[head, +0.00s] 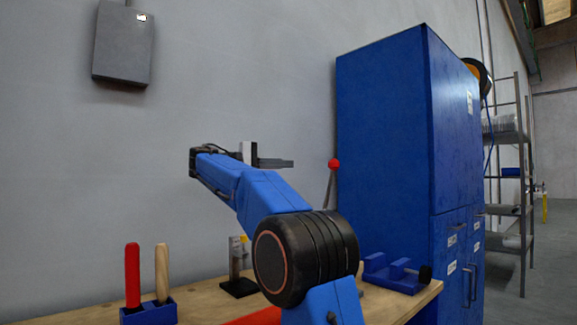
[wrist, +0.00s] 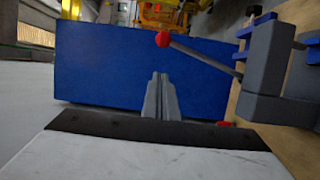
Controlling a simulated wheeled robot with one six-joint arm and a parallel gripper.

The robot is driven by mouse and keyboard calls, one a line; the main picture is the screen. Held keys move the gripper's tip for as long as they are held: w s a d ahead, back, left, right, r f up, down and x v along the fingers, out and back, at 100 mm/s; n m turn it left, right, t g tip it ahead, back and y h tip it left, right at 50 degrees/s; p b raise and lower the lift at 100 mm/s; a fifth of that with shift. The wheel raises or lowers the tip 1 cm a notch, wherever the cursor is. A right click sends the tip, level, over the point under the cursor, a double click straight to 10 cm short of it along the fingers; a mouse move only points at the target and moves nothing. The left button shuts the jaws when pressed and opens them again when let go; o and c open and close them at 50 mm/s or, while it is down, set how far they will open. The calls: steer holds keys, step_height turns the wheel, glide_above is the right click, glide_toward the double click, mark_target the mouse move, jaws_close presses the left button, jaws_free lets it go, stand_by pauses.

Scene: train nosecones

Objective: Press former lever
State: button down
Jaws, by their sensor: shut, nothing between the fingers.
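The former lever shows in the head view as a grey rod with a red ball knob (head: 334,164), standing upright just right of my gripper (head: 290,163). In the wrist view the red knob (wrist: 162,39) sits at the end of a thin rod (wrist: 205,57) that runs to a grey former body (wrist: 268,75) on the right. My gripper (wrist: 159,76) is shut and empty, its fingertips together. They point toward the knob's side and appear apart from it. In the head view my own arm hides most of the former.
A wooden bench (head: 205,293) carries a blue holder (head: 149,312) with a red and a wooden handle, a small grey device (head: 238,270) and a blue fixture (head: 393,272). A tall blue cabinet (head: 385,130) stands right of the lever. A grey wall lies behind.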

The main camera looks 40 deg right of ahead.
steer(key=s+d, duration=0.5)
steer(key=d, duration=0.4)
steer(key=shift+s+d, duration=0.15)
steer(key=shift+d, duration=0.15)
steer(key=shift+s, duration=0.1)
steer(key=s+d+f+m+t+y, duration=0.1)
steer(key=s+f+m+t+y, duration=0.1)
steer(key=s+f+m, duration=0.7)
steer(key=s+f, duration=0.7)
steer(key=s, duration=0.3)
steer(key=shift+s+d+m+t, duration=0.15)
steer(key=shift+s+m+t, duration=0.05)
steer(key=shift+m+t, duration=0.2)
